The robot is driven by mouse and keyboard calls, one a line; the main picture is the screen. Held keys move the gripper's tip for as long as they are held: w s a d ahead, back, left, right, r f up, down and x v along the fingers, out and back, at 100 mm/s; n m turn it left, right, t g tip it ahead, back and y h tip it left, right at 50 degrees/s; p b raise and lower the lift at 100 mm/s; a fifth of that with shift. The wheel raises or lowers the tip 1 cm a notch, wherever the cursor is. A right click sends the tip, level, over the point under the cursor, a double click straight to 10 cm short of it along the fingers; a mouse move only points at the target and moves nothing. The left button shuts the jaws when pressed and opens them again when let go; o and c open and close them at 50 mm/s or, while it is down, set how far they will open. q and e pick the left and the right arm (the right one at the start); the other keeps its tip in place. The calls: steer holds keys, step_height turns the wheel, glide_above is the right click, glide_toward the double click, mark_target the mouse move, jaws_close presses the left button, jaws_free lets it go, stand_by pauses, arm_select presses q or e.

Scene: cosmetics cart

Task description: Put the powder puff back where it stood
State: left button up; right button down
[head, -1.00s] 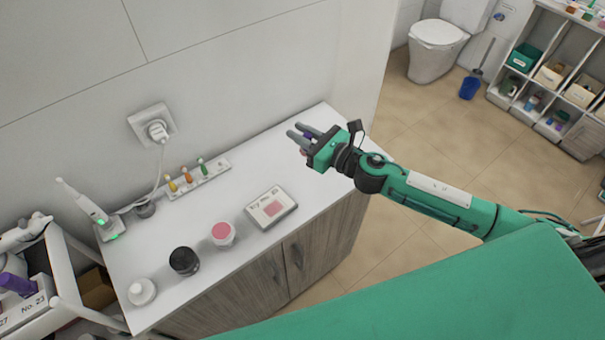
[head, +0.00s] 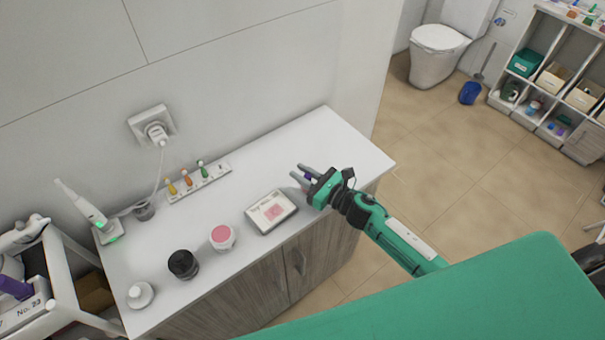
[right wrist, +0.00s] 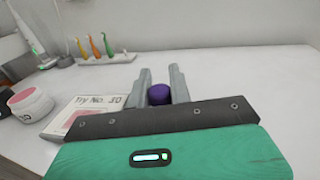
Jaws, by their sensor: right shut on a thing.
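My right gripper (head: 301,175) is shut on a small purple rounded thing, which I take to be the powder puff. In the right wrist view the purple top (right wrist: 159,94) shows between the two grey fingers; its lower part is hidden by the gripper. In the head view the fingers mostly hide it. The gripper is over the right part of the white counter, just right of the box with a pink panel (head: 272,211), marked "Try No.". I cannot tell if the held thing touches the counter. My left gripper is not in view.
A pink-topped jar (head: 222,237), a black-lidded jar (head: 183,264) and a white round item (head: 140,295) line the counter's front. A strip with coloured brushes (head: 200,183) and a charging toothbrush (head: 88,210) stand behind. The counter's right end (head: 350,150) is clear.

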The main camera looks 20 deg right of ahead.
steer(key=shift+f, duration=0.25)
steer(key=shift+f, duration=0.15)
steer(key=c, duration=1.3)
jaws_free()
steer(key=shift+r, duration=0.25)
steer(key=b+v, duration=0.4)
steer(key=v, duration=0.6)
steer(key=shift+s+d+f, duration=0.1)
steer(key=shift+s+d, duration=0.1)
steer(key=shift+s, duration=0.05)
steer(key=shift+s+d, duration=0.4)
steer(key=shift+s, duration=0.2)
